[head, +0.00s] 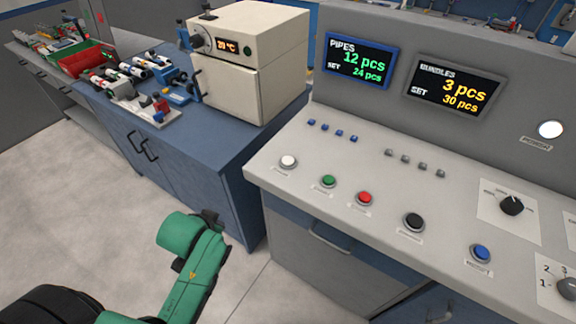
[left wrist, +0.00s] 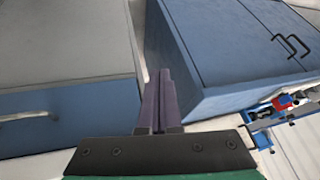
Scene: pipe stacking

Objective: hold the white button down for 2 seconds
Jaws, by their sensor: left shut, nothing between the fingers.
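The white button (head: 288,162) is at the left end of the row of large round buttons on the grey control panel (head: 330,220). Nothing covers it in the head view. My left gripper (head: 212,217) is low and to the left of the panel, in front of the blue cabinet and well apart from the button. In the left wrist view its fingers (left wrist: 160,100) are together and empty. The white button does not show in the left wrist view. My right gripper is not in view.
Green (head: 328,181), red (head: 365,198), black (head: 413,222) and blue (head: 481,253) buttons continue the row to the right. Small blue switches (head: 333,131) lie behind the white button. A blue cabinet (head: 190,165) carries a beige oven (head: 245,60). The panel's front edge lies between my gripper and the button.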

